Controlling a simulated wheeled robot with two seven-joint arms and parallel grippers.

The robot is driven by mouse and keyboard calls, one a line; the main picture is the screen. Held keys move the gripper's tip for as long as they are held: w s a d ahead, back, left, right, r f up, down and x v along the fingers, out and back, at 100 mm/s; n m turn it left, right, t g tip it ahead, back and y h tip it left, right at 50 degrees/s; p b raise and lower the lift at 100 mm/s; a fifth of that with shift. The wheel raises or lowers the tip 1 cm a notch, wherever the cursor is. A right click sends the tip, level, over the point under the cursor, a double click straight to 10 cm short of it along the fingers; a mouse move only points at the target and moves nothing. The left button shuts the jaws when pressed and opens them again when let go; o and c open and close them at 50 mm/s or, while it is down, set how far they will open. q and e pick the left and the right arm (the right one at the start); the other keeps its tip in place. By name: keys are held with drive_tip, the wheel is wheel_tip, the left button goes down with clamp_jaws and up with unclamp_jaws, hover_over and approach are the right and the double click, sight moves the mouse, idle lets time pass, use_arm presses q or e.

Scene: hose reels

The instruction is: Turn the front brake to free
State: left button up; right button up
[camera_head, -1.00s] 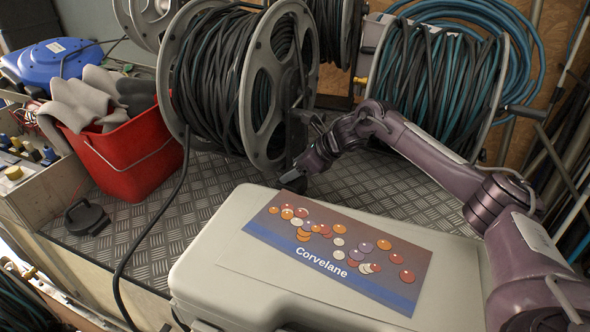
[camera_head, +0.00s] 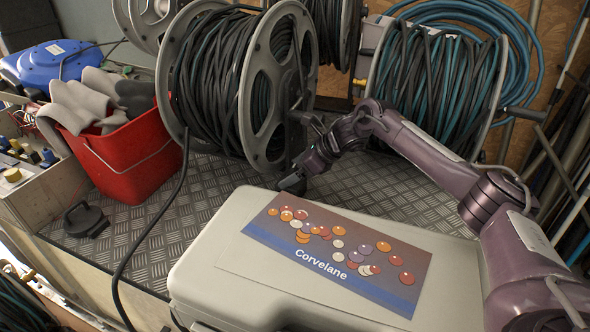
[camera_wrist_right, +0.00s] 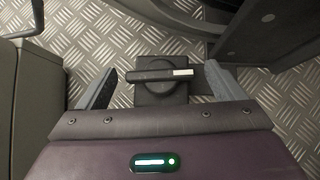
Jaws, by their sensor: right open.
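A black brake knob (camera_wrist_right: 162,80) shows in the right wrist view, a round base on a square plate with a flat bar handle across it. The bar lies nearly sideways in that view, with a white mark at its right end. My right gripper (camera_wrist_right: 164,86) is open, with one finger left of the knob and one right of it, apart from the bar ends. In the head view my right gripper (camera_head: 293,183) is low beside the front reel (camera_head: 265,90), behind the case; the knob cannot be made out there. My left gripper is not in view.
A grey case (camera_head: 215,245) labelled Corvelane stands in front of my right arm. A red bucket (camera_head: 130,165) with gloves and a black round object (camera_head: 85,218) are to the left. A teal hose reel (camera_head: 440,85) stands behind. The tread-plate deck (camera_head: 195,205) is partly clear.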

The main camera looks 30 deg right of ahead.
drive_tip(key=shift+d+r, duration=0.1)
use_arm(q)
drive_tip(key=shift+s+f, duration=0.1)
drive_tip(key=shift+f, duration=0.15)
use_arm(e)
drive_tip(key=v, duration=0.7)
drive_tip(key=shift+s+r, duration=0.2)
drive_tip(key=shift+s, duration=0.05)
